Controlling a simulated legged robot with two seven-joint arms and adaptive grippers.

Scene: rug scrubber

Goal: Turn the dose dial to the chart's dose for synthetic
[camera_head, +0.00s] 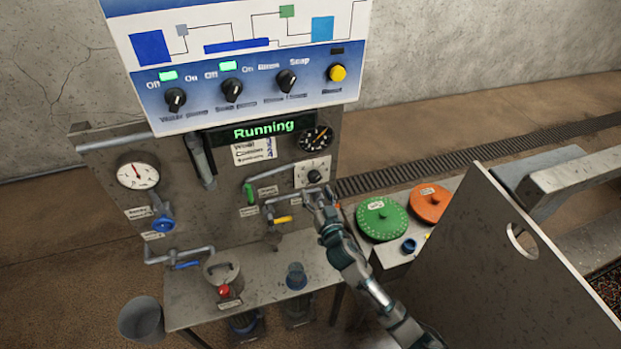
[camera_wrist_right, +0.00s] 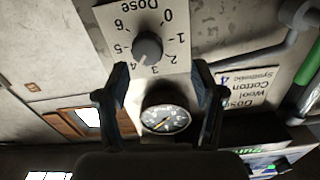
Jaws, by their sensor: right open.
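The dose dial (camera_head: 313,175) is a dark round knob on a white plate on the grey panel. In the right wrist view the dial (camera_wrist_right: 148,46) appears upside down, with numbers around it; its pointer seems to face the lower left, near the 4, but this is hard to read. The dose chart (camera_head: 253,152) is left of the dial; in the wrist view the chart (camera_wrist_right: 248,90) lists Wool, Cotton and Synthetic, with a blue 4 beside Synthetic. My right gripper (camera_head: 319,195) is just below the dial, its fingers (camera_wrist_right: 161,76) open and empty, apart from the knob.
A round gauge (camera_head: 316,138) sits above the dial. Pipes with a green-handled valve (camera_head: 250,193) and a yellow-handled one (camera_head: 284,219) are left of my right gripper. Green (camera_head: 382,218) and orange (camera_head: 429,203) lids lie on a table to the right. The display (camera_head: 263,129) reads Running.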

